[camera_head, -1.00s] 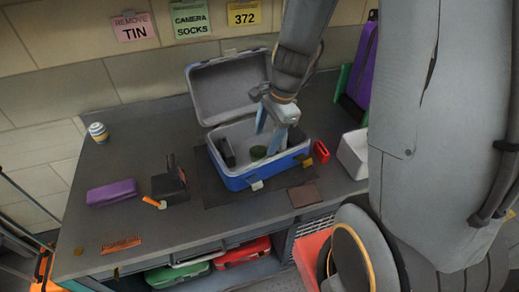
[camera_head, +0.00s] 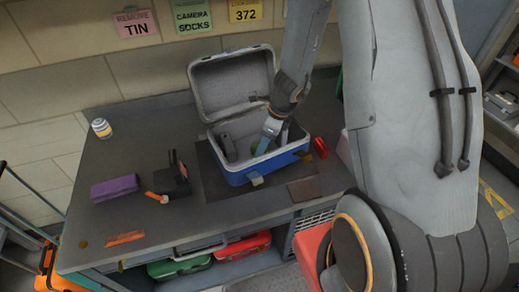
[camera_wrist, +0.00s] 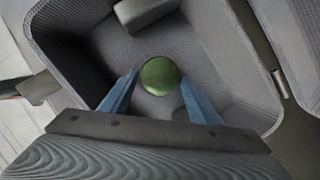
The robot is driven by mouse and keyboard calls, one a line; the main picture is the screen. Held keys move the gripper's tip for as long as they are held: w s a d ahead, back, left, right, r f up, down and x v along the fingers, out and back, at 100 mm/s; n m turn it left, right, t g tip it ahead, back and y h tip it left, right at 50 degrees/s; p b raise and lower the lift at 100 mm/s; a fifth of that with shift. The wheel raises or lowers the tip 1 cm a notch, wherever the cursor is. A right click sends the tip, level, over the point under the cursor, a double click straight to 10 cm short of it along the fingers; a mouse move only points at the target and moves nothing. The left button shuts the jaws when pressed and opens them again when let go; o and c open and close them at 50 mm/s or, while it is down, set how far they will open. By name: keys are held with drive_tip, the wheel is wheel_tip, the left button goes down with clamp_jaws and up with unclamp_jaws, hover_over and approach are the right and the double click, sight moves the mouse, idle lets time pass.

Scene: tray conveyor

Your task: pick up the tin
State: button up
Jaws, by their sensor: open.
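The tin (camera_wrist: 160,76) shows as a round green top on the floor of the open blue case (camera_head: 240,178). My gripper (camera_wrist: 158,82) is open, its two blue fingers on either side of the tin in the wrist view, with no clear contact. In the head view my gripper (camera_head: 262,148) reaches down into the case and hides most of the tin. The grey inner wall of the case (camera_wrist: 240,60) shows in the wrist view.
A grey block (camera_wrist: 145,12) lies in the case beyond the tin. The raised lid (camera_head: 232,85) stands behind. On the bench are a purple box (camera_head: 115,188), a dark tool (camera_head: 173,182), a striped jar (camera_head: 101,128) and a red item (camera_head: 320,147). The bench's left part has free room.

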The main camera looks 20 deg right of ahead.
drive_tip(key=shift+x, duration=0.9)
drive_tip(key=c, duration=0.8)
drive_tip(key=shift+r, duration=0.1)
